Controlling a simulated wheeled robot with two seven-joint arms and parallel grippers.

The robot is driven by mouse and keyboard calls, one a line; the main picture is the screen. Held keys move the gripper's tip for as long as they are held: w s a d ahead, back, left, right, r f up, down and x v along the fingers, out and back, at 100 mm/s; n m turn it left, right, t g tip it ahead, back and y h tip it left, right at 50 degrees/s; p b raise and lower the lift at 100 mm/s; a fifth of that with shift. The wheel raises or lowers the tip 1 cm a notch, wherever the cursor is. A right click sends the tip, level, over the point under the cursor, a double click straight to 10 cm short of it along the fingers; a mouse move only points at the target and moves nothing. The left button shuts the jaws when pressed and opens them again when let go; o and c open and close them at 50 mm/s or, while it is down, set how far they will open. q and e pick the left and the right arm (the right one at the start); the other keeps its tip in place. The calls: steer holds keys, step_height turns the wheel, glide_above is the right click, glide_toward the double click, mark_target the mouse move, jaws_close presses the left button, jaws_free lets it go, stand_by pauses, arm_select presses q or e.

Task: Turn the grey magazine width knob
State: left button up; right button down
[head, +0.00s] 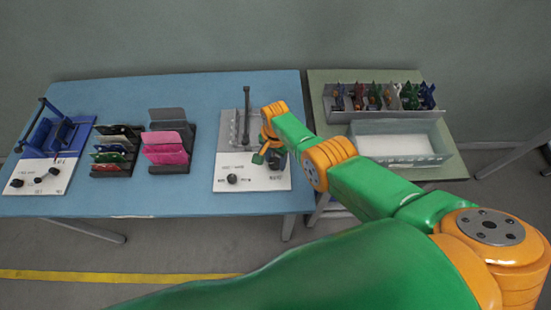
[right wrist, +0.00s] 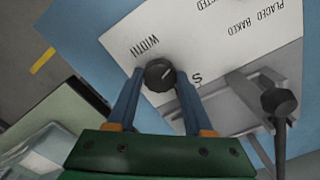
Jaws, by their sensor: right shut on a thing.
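The grey magazine (head: 226,132) stands at the back of a white base plate (head: 222,160) on the blue table. Its dark round width knob (right wrist: 159,72) shows in the right wrist view beside the printed word WIDTH, with a light pointer line on its top. My right gripper (head: 268,157) is over the right side of the plate and hides that knob in the head view. In the right wrist view its two blue fingers (right wrist: 159,80) are closed on the knob from both sides. Another dark knob (head: 232,179) sits at the plate's front. My left gripper is not in view.
A dark upright post with a handle (head: 246,103) rises beside the grey magazine. Racks with green-red boards (head: 117,145) and pink boards (head: 166,148) stand left, then a blue magazine (head: 55,135). A second table at right holds a partitioned bin (head: 345,116) and a clear box (head: 400,158).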

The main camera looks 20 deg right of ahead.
mark_target(275, 162)
steer(key=shift+s+f+m, duration=0.1)
steer(key=shift+s+m, duration=0.05)
steer(key=shift+m, duration=1.65)
steer(key=shift+c, duration=1.4)
jaws_free()
steer(key=shift+a, duration=0.1)
step_height(275, 162, up, 7)
steer(key=p, duration=0.5)
steer(key=shift+r, duration=0.2)
steer(key=shift+f, duration=0.1)
